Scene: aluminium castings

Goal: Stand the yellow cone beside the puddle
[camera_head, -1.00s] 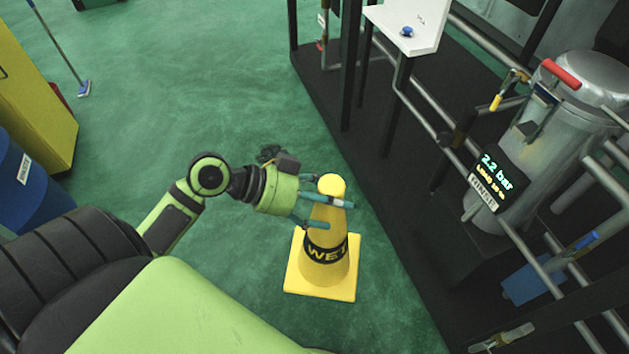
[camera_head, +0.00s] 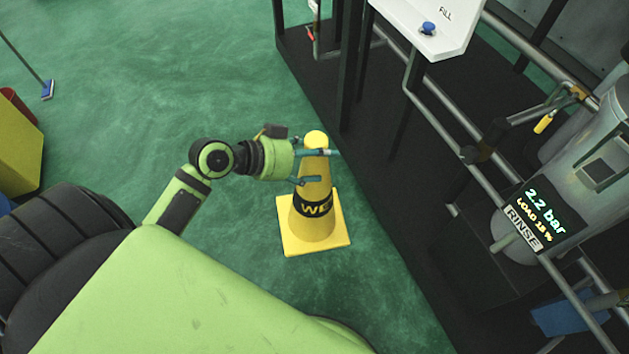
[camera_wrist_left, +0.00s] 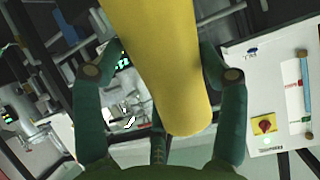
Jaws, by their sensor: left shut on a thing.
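The yellow cone (camera_head: 313,228) has a square base and a black band with pale lettering that begins "WE". It is upright in the head view, close to the dark platform's edge; I cannot tell whether its base touches the floor. My left gripper (camera_head: 312,166) is shut around the cone's upper part from the left. In the left wrist view the cone (camera_wrist_left: 165,65) runs between the fingers, its rounded top toward the palm. I see no puddle in these frames. My right gripper is not in view.
A dark platform (camera_head: 372,200) with pipes and a tank stands at the right, with a display (camera_head: 540,215) reading 2.2 bar. A white panel (camera_head: 440,20) is above it. A broom head (camera_head: 47,90) and a yellow cabinet (camera_head: 15,150) are at the left. Green floor between is open.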

